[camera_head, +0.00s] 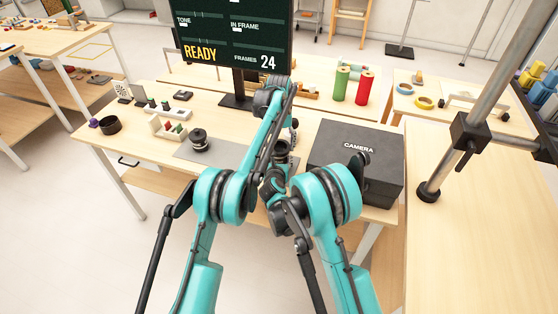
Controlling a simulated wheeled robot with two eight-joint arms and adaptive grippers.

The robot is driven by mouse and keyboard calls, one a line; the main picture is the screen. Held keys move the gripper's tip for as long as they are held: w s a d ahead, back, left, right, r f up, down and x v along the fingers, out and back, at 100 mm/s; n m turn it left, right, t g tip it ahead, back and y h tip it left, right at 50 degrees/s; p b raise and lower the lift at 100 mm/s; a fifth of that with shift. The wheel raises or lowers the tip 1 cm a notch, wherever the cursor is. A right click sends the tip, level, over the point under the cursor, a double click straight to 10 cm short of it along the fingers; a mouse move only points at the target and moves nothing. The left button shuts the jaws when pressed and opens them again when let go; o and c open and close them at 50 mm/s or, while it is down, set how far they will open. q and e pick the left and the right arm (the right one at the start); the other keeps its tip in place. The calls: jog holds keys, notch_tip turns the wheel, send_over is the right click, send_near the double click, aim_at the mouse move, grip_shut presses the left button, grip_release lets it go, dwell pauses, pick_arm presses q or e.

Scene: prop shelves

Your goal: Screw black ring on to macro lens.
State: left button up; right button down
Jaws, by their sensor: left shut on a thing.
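My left arm reaches over the grey mat (183,153) and bends down at its far end. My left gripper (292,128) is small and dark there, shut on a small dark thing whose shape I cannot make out. Just below it is a dark round cylinder (282,147), which looks like a lens standing upright. Whether the two touch is not clear. My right arm folds inward, and my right gripper (274,180) is near the cylinder, mostly hidden by arm links; its fingers cannot be read. The black ring cannot be told apart for certain.
A black lens-like thing (199,139) stands on the mat at left. A black box marked CAMERA (357,160) is close on the right. A white rack (169,129), a dark round cup (110,125) and a screen (233,35) stand around. The table's front left is clear.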

pick_arm(q)
jog(key=m, duration=0.9)
jog(key=o, duration=1.3)
jog(key=shift+r, duration=2.25)
jog(key=shift+c, duration=0.5)
